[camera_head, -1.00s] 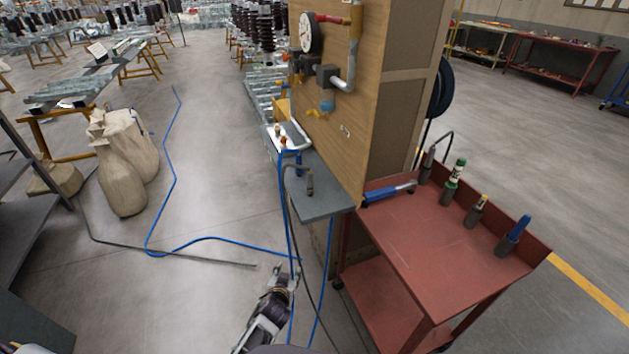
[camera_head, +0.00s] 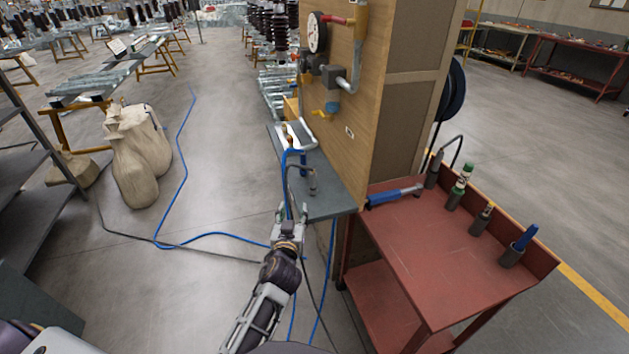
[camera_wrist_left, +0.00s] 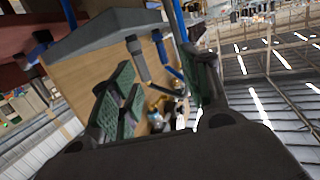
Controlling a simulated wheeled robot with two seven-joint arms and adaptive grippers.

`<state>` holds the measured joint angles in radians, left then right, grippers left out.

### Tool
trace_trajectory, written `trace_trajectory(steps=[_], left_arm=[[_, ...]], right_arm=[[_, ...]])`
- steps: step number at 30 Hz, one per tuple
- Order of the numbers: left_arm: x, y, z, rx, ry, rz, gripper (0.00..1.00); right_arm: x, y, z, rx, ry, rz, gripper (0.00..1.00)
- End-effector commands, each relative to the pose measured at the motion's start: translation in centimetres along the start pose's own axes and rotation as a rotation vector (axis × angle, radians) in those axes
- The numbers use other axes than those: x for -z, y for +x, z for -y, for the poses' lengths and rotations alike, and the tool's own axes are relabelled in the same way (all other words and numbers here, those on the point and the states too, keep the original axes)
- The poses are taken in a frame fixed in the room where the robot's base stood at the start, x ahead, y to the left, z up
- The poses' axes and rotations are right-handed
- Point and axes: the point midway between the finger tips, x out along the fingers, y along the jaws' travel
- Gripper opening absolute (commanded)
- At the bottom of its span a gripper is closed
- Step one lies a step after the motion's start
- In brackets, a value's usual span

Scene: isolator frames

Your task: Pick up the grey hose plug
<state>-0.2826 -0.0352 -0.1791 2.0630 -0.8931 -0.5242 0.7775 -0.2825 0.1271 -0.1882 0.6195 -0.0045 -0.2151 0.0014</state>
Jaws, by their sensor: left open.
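The grey hose plug (camera_head: 312,183) hangs at the end of a curved dark hose on the small grey shelf (camera_head: 328,203) at the panel. A blue plug (camera_head: 303,165) on a blue hose is just behind it. My left gripper (camera_head: 291,214) is open and empty, just short of the shelf's front left edge, apart from the grey plug. In the left wrist view the grey plug (camera_wrist_left: 138,62) shows beyond the gap between the green-padded fingers (camera_wrist_left: 163,88), with the blue plug (camera_wrist_left: 160,47) beside it. My right gripper is out of view.
The wooden panel (camera_head: 352,90) with a gauge (camera_head: 317,33) and pipes rises behind the shelf. A red cart (camera_head: 415,238) with several holders stands to the right. Blue and dark hoses hang below the shelf.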

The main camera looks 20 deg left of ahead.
Motion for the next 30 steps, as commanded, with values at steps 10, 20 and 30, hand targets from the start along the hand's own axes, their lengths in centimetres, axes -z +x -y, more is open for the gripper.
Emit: trace_trajectory(steps=[10, 20, 30], left_arm=[[2.3, 1.1, -3.0, -0.077, -0.006, -0.122, 0.47], [2.8, 1.2, -4.0, -0.105, -0.008, -0.152, 0.47], [3.0, 1.7, -4.0, -0.105, -0.007, -0.152, 0.47]], right_arm=[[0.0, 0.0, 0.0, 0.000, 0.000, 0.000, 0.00], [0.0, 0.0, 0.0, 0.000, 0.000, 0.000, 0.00], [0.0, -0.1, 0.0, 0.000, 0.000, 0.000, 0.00]])
